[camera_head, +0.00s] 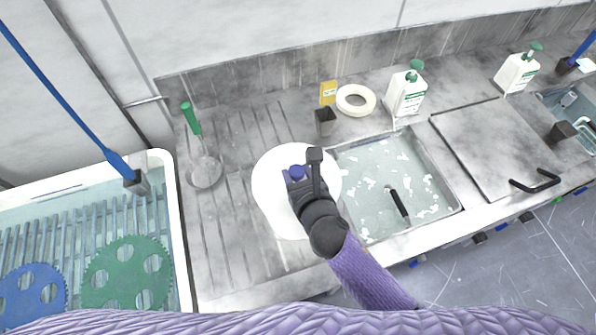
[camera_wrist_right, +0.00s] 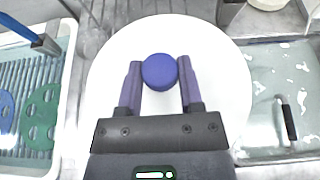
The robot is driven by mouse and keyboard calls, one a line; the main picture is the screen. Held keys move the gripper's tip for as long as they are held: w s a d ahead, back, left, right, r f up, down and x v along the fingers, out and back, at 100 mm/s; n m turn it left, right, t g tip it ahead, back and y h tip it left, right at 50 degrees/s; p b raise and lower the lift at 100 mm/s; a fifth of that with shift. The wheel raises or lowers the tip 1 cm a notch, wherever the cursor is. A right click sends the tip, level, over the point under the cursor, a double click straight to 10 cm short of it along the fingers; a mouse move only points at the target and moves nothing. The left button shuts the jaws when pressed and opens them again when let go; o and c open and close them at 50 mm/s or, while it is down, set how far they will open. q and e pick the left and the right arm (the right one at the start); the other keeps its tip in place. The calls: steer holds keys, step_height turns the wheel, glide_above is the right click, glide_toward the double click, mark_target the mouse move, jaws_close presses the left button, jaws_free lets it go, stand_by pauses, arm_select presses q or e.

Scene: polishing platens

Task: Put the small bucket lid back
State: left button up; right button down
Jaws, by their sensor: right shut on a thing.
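The white round lid (camera_head: 267,192) with a blue knob (camera_head: 297,172) shows near the middle of the head view, over the grooved steel drainboard beside the water basin. My right gripper (camera_wrist_right: 159,72) is shut on the blue knob, one finger on each side, seen from above in the right wrist view. The white disc (camera_wrist_right: 225,85) spreads out below the fingers. The lid covers whatever is under it, so I cannot tell whether it rests on a bucket or hangs above the drainboard. My left gripper is in neither view.
The water basin (camera_head: 440,205) with a black handle (camera_head: 398,203) in it lies right of the lid. A green-handled tool (camera_head: 191,118) lies left; a white tub (camera_head: 167,162) holds gear-shaped discs.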

steer(key=shift+f+b, duration=0.35)
steer(key=shift+f, duration=0.1)
steer(key=shift+c, duration=0.8)
jaws_free()
